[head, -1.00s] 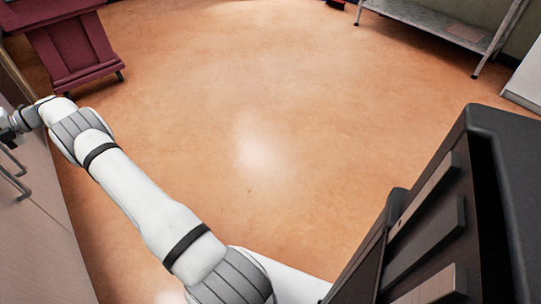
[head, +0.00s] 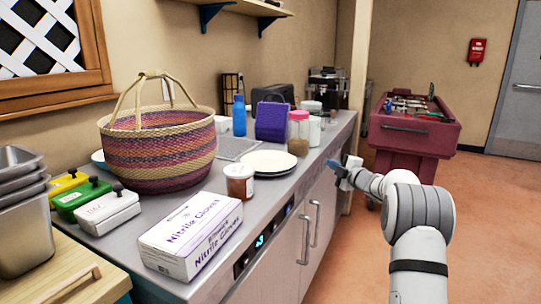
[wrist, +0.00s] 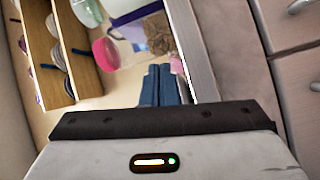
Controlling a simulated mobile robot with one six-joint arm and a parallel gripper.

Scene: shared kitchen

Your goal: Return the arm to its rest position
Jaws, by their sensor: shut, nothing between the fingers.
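My white and grey arm reaches forward at the right of the head view. My gripper (head: 335,165) is at its far end, small in that view, beside the front edge of the steel counter (head: 222,262) and close to the cabinet fronts. In the wrist view the two blue fingers of my gripper (wrist: 160,70) lie together, shut, with nothing seen between them.
The counter holds a striped basket (head: 158,152), a glove box (head: 190,235), a brown jar (head: 239,182), white plates (head: 268,163) and a blue bottle (head: 239,116). Cabinet handles (head: 305,240) stick out. Open floor (head: 490,215) is at right.

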